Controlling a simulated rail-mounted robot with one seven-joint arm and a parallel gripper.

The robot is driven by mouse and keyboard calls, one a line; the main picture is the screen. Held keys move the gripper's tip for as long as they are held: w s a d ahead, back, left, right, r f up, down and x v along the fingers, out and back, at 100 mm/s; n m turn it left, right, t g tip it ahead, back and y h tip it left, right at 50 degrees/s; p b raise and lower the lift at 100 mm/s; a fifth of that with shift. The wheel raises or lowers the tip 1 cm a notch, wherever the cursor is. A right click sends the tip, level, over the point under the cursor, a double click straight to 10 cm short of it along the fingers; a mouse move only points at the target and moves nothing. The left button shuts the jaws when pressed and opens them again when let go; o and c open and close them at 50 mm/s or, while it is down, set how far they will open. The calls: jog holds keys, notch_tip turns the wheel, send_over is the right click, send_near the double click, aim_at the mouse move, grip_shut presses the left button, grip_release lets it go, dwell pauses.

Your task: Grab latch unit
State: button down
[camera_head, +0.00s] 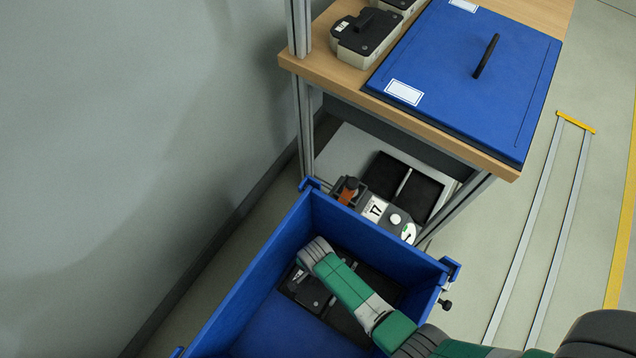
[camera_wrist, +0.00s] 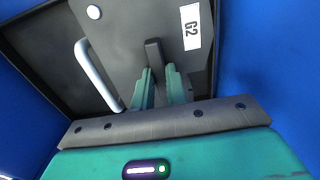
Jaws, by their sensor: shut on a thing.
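The latch unit (camera_wrist: 122,28) is a dark grey block with a white G2 label, a raised dark tab and a round white spot. It lies in a black tray (camera_wrist: 32,58) inside the blue bin. In the head view the unit (camera_head: 307,288) shows at the left of my arm, partly hidden by it. My gripper (camera_wrist: 163,82) points down over the unit, its two green fingers shut on the raised tab. The fingertips are hidden from the head view by my arm. I cannot tell whether the unit is lifted off the tray.
The blue bin's (camera_head: 247,262) walls surround my gripper. A wooden bench (camera_head: 440,130) with a blue lidded cover (camera_head: 465,75) and similar dark-topped units (camera_head: 365,35) stands behind.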

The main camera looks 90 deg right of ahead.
notch_tip(320, 180, up, 7)
jog(key=p, duration=0.3)
jog(key=shift+p, duration=0.35)
jog(key=w+a, duration=0.5)
jog(key=a, duration=0.3)
jog(key=w+a+p, duration=0.1)
jog(key=w+a, duration=0.4)
jog(key=a, duration=0.3)
jog(key=shift+a+f+p, duration=0.3)
jog(key=shift+a+f, duration=0.1)
